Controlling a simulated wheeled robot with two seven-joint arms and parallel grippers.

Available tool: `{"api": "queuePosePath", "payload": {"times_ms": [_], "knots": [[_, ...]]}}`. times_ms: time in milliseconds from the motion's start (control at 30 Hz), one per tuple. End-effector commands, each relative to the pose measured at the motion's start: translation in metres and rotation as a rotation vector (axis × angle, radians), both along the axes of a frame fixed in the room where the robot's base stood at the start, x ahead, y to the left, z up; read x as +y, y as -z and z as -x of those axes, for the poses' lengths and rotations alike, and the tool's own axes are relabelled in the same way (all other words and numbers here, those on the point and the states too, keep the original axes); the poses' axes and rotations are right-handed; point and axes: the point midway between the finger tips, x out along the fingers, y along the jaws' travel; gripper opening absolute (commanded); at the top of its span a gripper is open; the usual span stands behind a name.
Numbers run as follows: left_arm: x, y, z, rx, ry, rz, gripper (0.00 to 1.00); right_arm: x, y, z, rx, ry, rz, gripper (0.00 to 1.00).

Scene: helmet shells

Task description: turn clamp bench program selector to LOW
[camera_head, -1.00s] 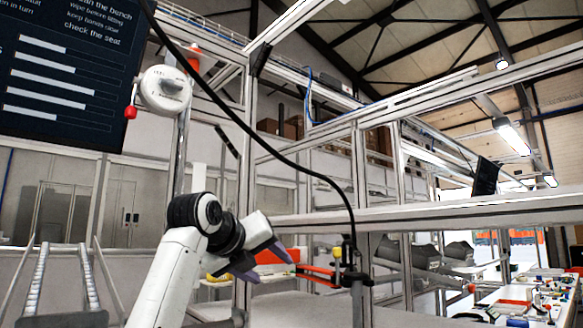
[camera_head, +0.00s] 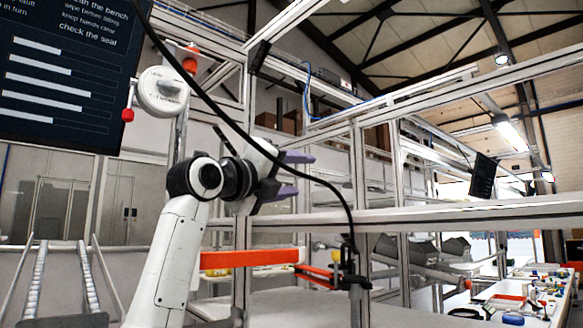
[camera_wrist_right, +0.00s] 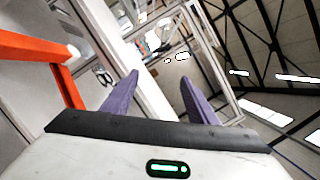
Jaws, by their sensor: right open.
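My right gripper (camera_head: 302,173) is in the middle of the head view, pointing right with its two purple fingers apart and nothing between them. It also shows open and empty in the right wrist view (camera_wrist_right: 159,76). No dial marked LOW can be made out in either view. My left gripper is not in view.
An orange bar (camera_head: 250,257) lies below the gripper; an orange bar (camera_wrist_right: 72,90) also shows left in the wrist view. Metal framing (camera_head: 420,218) and a hanging black cable (camera_head: 285,155) are near the gripper. A dark instruction screen (camera_head: 70,75) is upper left.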

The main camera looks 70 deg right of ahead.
Motion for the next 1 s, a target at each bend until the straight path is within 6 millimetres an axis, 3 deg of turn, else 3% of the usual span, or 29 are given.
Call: {"api": "queuePosePath", "payload": {"times_ms": [167, 467, 767, 867, 1000], "knots": [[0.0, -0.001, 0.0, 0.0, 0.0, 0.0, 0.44, 0.002, -0.011, 0.006, 0.024, 0.023, 0.029, 0.53], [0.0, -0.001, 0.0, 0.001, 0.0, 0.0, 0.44, 0.003, -0.012, 0.007, 0.026, 0.024, 0.032, 0.51], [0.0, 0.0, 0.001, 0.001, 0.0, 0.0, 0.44, 0.002, -0.01, 0.006, 0.019, 0.021, 0.028, 0.01], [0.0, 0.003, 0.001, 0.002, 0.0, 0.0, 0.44, -0.005, 0.003, 0.005, -0.059, -0.006, 0.005, 0.0], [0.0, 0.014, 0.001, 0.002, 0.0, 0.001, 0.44, -0.028, 0.053, -0.002, -0.374, -0.093, -0.089, 0.0]]}}
